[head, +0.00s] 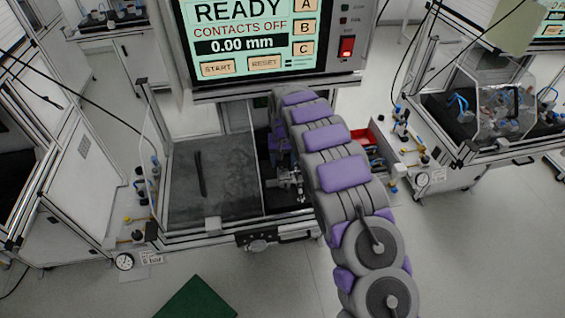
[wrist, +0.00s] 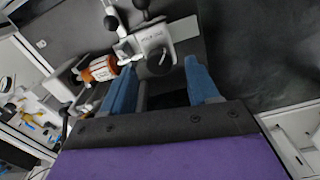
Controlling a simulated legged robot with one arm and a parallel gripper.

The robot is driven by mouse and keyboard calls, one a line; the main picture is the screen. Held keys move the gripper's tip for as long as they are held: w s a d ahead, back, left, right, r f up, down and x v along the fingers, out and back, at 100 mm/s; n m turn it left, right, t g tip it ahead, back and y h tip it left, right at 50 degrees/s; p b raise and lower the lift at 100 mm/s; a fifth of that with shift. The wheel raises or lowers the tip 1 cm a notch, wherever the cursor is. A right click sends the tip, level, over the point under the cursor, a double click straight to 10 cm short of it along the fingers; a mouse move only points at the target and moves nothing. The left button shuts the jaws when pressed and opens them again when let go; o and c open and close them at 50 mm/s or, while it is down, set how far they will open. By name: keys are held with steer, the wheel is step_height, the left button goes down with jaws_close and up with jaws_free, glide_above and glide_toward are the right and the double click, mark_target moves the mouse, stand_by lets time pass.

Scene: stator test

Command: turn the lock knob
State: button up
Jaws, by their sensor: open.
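In the wrist view, a black round knob (wrist: 159,62) sits on the front of a grey metal clamp block (wrist: 152,37) with small lettering that I cannot read clearly. It appears to be the lock knob. My gripper (wrist: 160,67) is open, its two blue fingers apart on either side of the knob in the picture. I cannot tell how far short of the knob the fingertips are, and no contact is clear. In the head view, the metal fixture (head: 288,181) shows partly beside my arm, which hides the knob and most of my gripper.
A copper-wound part (wrist: 101,69) sits left of the clamp block. Levers with black ball ends (wrist: 111,22) rise close by. A screen (head: 250,35) reads READY, CONTACTS OFF, 0.00 mm.

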mark_target(283, 165)
step_height(283, 165, up, 15)
steer(key=p, duration=0.1)
steer(key=shift+r, duration=0.2)
stand_by(0.5)
steer(key=s+d+r+m+b, duration=0.1)
steer(key=s+d+r, duration=0.5)
steer(key=s, duration=0.4)
steer(key=s+d+r+m+b, duration=0.1)
steer(key=s+d+r, duration=0.2)
steer(key=s+d, duration=0.65)
steer(key=s+d+f+g+b, duration=0.1)
steer(key=s+d+f, duration=0.1)
steer(key=s, duration=1.3)
steer(key=s+d+f+b, duration=0.1)
steer(key=s+f, duration=0.3)
steer(key=s, duration=1.1)
steer(key=shift+s+d+n+g, duration=0.3)
steer(key=shift+s+d+g, duration=0.05)
steer(key=shift+d+g, duration=0.05)
